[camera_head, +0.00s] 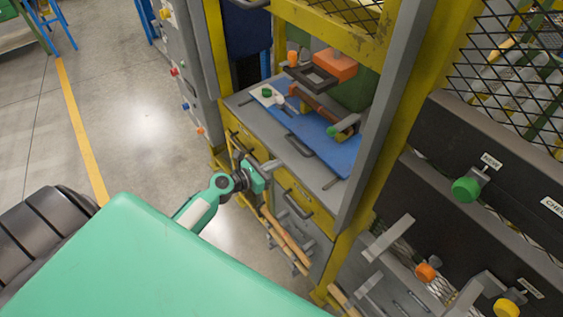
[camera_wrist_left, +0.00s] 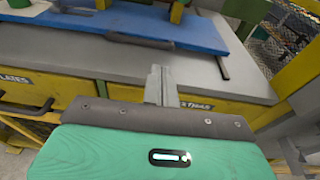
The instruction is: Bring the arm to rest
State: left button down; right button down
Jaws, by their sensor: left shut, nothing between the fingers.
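My left arm comes in from the lower left in the head view, with its green and white links. The left gripper (camera_head: 275,164) is beside the front edge of the grey bench top (camera_head: 322,180), in front of the yellow drawers. In the left wrist view the fingers (camera_wrist_left: 161,75) are together and empty, pointing toward the bench edge. I cannot tell whether they touch the bench. My right gripper does not show in either view.
A blue mat (camera_head: 335,150) lies on the bench with small parts and an orange block (camera_head: 336,65) above it. Yellow posts frame the bench. Dark panels with coloured knobs (camera_head: 466,189) stand at the right. Open floor (camera_head: 140,125) lies at the left.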

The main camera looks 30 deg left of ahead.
pick_arm(q)
jog(key=shift+f+v, duration=0.55)
jog(key=shift+v, duration=2.05)
jog(key=s+f+m+g+y+b, duration=0.15)
jog(key=s+f+m, duration=0.35)
jog(key=f, duration=0.6)
jog(key=s+f+m+g+y, duration=0.1)
jog(key=s+f+m+g, duration=0.3)
jog(key=f, duration=0.7)
jog(key=s+f+m+g+y+b, duration=0.1)
jog(key=s+f+m+g+y, duration=0.1)
jog(key=s+f+m, duration=0.6)
jog(key=s+d+f+m+g, duration=0.3)
jog(key=s+f+m, duration=0.5)
jog(key=s, duration=0.6)
jog(key=s+d+f+m+g+y, duration=0.1)
jog(key=s+d+f+m+g, duration=0.2)
jog(key=s+f+m, duration=0.6)
jog(key=s+d+f, duration=0.2)
jog(key=s+f, duration=0.1)
jog(key=s, duration=0.1)
jog(key=shift+s, duration=0.4)
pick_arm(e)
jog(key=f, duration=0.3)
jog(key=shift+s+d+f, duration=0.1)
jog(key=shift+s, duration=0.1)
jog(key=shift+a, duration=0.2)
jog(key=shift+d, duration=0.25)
